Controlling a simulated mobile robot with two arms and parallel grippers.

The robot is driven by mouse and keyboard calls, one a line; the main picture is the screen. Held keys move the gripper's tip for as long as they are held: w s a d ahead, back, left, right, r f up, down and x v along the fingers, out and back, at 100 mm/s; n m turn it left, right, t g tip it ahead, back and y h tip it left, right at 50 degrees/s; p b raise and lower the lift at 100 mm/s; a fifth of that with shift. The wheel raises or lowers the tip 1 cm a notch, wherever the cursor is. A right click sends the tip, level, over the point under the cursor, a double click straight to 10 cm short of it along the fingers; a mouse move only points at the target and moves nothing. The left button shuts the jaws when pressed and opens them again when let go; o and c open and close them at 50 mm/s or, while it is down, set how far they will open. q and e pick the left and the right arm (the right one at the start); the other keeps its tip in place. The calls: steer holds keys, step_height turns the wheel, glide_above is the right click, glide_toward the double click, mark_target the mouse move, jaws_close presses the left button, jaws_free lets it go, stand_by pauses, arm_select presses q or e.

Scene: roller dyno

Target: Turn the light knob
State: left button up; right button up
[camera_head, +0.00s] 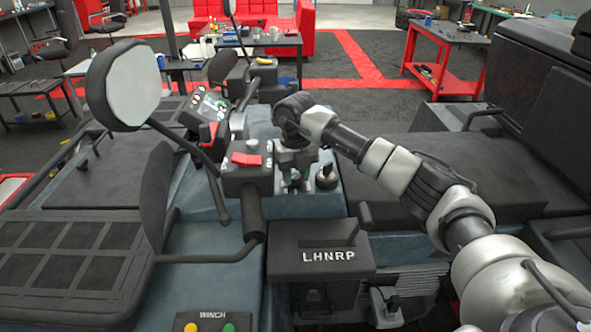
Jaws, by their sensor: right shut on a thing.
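My right arm reaches in from the right, and its gripper (292,180) points down over the small control panel behind the handlebar of the vehicle. The gripper is shut on a small control there, which I take to be the light knob; the fingers and wrist hide most of it. A round dark knob (326,177) stands on the same panel just right of the gripper, apart from it. My left gripper is not in view.
Left of the gripper are a switch box with a red switch (246,159), a handlebar grip (252,213) and a round mirror (124,84). A shifter box marked LHNRP (320,255) stands in front. The dark seat (450,176) lies under my arm.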

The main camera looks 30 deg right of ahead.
mark_target(295, 176)
steer(key=n+b, duration=0.1)
steer(key=n, duration=0.3)
steer(key=shift+n, duration=0.3)
steer(key=shift+n+b, duration=0.5)
steer(key=shift+n, duration=1.5)
steer(key=shift+r, duration=0.1)
steer(key=o, duration=0.9)
step_height(295, 176, up, 11)
steer(key=shift+f+b, duration=0.1)
steer(key=shift+b, duration=0.75)
